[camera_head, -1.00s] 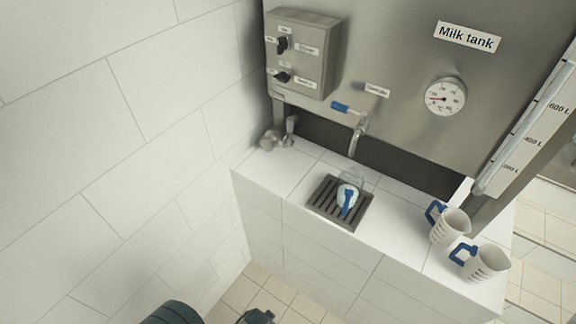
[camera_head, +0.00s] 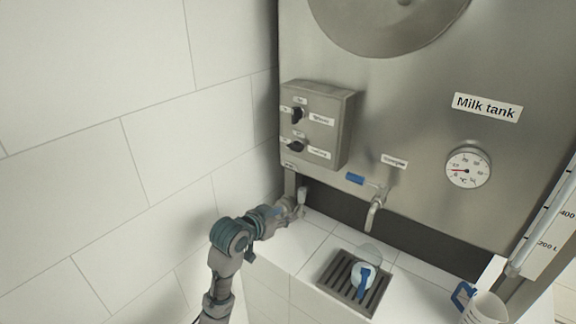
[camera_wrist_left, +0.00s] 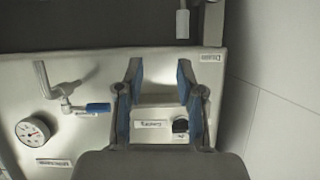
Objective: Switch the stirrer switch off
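The control box (camera_head: 318,125) is mounted on the left of the tank front. Its upper black knob, the stirrer switch (camera_head: 297,115), looks about upright beside a small label. A lower black knob (camera_head: 295,146) lies about sideways. My left gripper (camera_head: 288,208) is below the box, near the counter's back left corner, apart from both knobs. In the left wrist view its two blue-lined fingers (camera_wrist_left: 160,78) are spread with nothing between them. The lower knob (camera_wrist_left: 180,126) shows beyond the fingers there; the stirrer switch is hidden behind the gripper body. My right gripper is out of view.
A tap with a blue handle (camera_head: 355,179) is right of the box, above a drain grate (camera_head: 340,290) with a clear vessel holding something blue. A white jug (camera_head: 486,307) stands at lower right. The tiled wall (camera_head: 160,170) is close on the left.

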